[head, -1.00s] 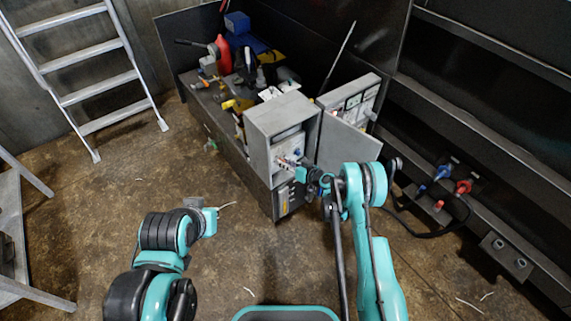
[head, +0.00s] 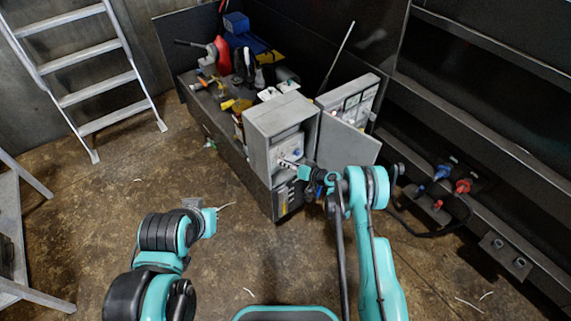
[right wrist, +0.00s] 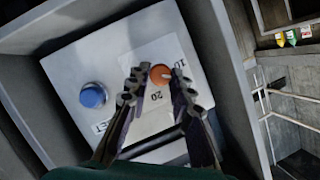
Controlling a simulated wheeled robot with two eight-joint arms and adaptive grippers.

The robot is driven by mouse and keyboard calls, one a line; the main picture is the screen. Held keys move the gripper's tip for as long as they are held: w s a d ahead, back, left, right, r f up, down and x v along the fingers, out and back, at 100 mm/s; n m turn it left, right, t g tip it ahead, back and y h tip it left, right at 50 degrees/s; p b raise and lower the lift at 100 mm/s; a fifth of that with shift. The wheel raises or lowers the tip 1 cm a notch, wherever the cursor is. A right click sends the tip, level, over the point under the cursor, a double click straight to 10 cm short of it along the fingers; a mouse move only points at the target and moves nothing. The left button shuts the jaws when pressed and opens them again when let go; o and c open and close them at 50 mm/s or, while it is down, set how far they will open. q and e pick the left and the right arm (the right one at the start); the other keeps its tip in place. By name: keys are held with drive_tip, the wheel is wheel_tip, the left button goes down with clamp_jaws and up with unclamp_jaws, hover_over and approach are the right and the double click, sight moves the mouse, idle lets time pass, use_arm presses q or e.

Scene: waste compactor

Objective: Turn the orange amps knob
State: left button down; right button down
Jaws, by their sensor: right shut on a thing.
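The orange amps knob (right wrist: 160,74) sits on a pale panel beside a printed dial scale with the numbers 10 and 20. The panel is inside an open grey box (head: 279,114). In the right wrist view the fingertips of my right gripper (right wrist: 156,82) are on either side of the knob, shut on it. In the head view my right gripper (head: 289,164) reaches into the box from the right, and the knob cannot be made out there. My left gripper (head: 208,219) hangs low over the floor, away from the box; its jaws are too small to read.
A blue button (right wrist: 93,95) is on the same panel, left of the knob. The box's open door (head: 346,146) stands close by my right wrist. Several tools clutter the dark bench (head: 222,120) behind. A ladder (head: 95,75) leans at the left.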

drive_tip(key=c, duration=1.4)
unclamp_jaws()
drive_tip(key=shift+o, duration=0.2)
drive_tip(key=v, duration=0.7)
drive_tip(key=shift+d, duration=0.2)
drive_tip(key=shift+s, duration=0.1)
